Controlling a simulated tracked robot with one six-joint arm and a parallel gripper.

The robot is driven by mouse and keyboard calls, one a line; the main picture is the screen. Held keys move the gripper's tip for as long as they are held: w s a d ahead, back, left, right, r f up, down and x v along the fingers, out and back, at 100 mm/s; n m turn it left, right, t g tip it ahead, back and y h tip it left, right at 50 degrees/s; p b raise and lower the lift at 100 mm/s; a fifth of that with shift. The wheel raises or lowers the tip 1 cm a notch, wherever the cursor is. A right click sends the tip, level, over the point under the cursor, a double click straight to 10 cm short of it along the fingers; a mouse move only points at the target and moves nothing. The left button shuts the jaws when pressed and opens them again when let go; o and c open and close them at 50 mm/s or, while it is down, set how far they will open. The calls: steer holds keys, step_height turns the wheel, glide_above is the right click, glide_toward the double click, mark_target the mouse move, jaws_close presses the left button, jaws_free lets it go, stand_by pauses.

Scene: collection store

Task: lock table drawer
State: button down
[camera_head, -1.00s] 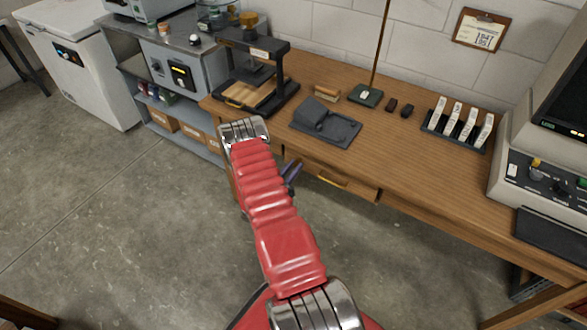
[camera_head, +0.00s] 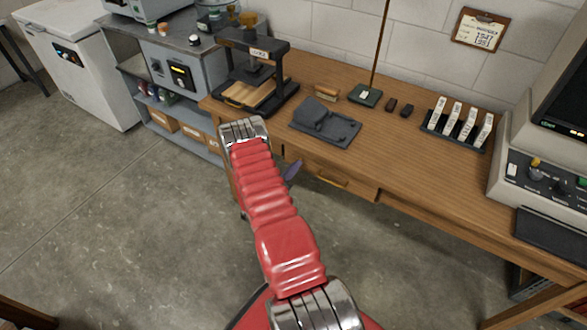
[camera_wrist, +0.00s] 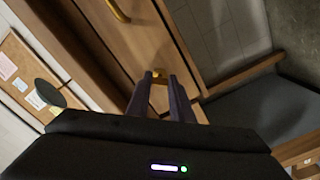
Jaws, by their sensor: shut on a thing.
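The table drawer (camera_head: 350,187) is in the front of the wooden table (camera_head: 420,163), with a brass handle (camera_head: 332,181). In the wrist view the drawer front (camera_wrist: 142,45) runs across the upper middle, with the handle (camera_wrist: 118,10) at the top. My gripper (camera_wrist: 160,77) is at the drawer front, its two dark fingers shut on a small brass key (camera_wrist: 158,73) there. The fingers hide most of the key. In the head view my gripper (camera_head: 293,171) shows as a purple finger left of the handle; my red arm hides the rest.
On the tabletop stand a dark grey tray (camera_head: 340,130), a green-based stand (camera_head: 365,96), a rack of white-labelled holders (camera_head: 455,142) and a black-framed press (camera_head: 282,82). A machine (camera_head: 540,180) stands at the right. The floor left of my arm is clear.

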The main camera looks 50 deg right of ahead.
steer(key=shift+w+n, duration=0.2)
steer(key=shift+n, duration=3.7)
steer(key=shift+a, duration=0.1)
steer(key=shift+f, duration=0.1)
steer(key=c, duration=1.6)
jaws_free()
steer(key=shift+s, duration=0.1)
steer(key=shift+o, duration=0.2)
steer(key=s+a, duration=0.1)
steer(key=a, duration=1.2)
steer(key=shift+s+a, duration=0.15)
steer(key=shift+a, duration=0.2)
